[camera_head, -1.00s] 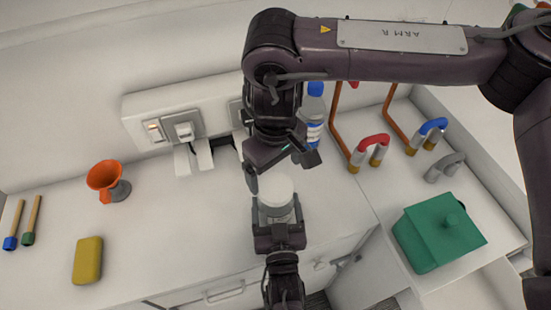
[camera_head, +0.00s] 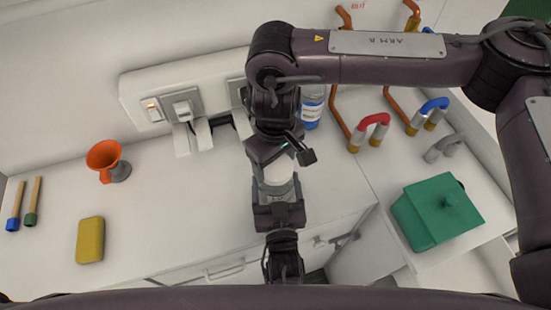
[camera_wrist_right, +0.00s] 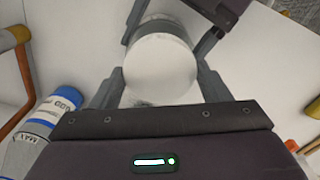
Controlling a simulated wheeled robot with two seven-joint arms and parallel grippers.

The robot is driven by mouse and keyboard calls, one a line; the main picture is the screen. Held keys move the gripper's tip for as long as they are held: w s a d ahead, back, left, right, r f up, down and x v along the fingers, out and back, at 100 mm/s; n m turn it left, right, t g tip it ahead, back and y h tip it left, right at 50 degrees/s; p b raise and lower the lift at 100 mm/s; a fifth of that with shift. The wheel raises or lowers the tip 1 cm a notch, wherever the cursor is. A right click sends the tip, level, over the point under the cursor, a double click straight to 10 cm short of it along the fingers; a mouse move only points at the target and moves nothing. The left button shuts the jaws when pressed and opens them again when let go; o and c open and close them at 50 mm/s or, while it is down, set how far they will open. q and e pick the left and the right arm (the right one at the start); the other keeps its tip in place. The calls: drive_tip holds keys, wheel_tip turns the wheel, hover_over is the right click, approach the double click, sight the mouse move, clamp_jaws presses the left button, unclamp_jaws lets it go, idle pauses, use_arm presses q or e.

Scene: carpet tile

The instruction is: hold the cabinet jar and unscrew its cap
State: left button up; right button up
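The jar is a pale cylinder (camera_head: 281,188) on the white counter, partly hidden in the head view by my right gripper. Its round white cap (camera_wrist_right: 160,68) faces the right wrist camera. My left gripper (camera_head: 279,203) comes from the front and is shut on the jar body; its grey fingers flank the jar in the right wrist view. My right gripper (camera_wrist_right: 160,66) is above the jar, with its fingers on either side of the cap, close to its edge. It looks open; whether a finger touches the cap is unclear.
A blue-labelled bottle (camera_head: 312,106) stands behind my right gripper. Wall sockets (camera_head: 185,106) are behind left. An orange funnel (camera_head: 105,158) and yellow sponge (camera_head: 90,240) lie left. Pipes with red (camera_head: 374,123) and blue handles and a green box (camera_head: 437,212) are right.

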drive_tip(key=shift+c, duration=1.3)
drive_tip(key=n, duration=0.5)
drive_tip(key=shift+n, duration=0.3)
drive_tip(key=n, duration=0.8)
drive_tip(key=shift+n, duration=0.4)
drive_tip(key=n, duration=0.4)
drive_tip(key=shift+r, duration=0.1)
drive_tip(key=n, duration=0.4)
drive_tip(key=shift+w+n, duration=0.1)
drive_tip(key=shift+n, duration=0.2)
drive_tip(key=n, duration=0.6)
drive_tip(key=shift+n, duration=0.3)
drive_tip(key=n, duration=1.9)
drive_tip(key=shift+r+n, duration=0.1)
drive_tip(key=shift+n, duration=0.2)
drive_tip(key=n, duration=0.4)
drive_tip(key=shift+n, duration=0.4)
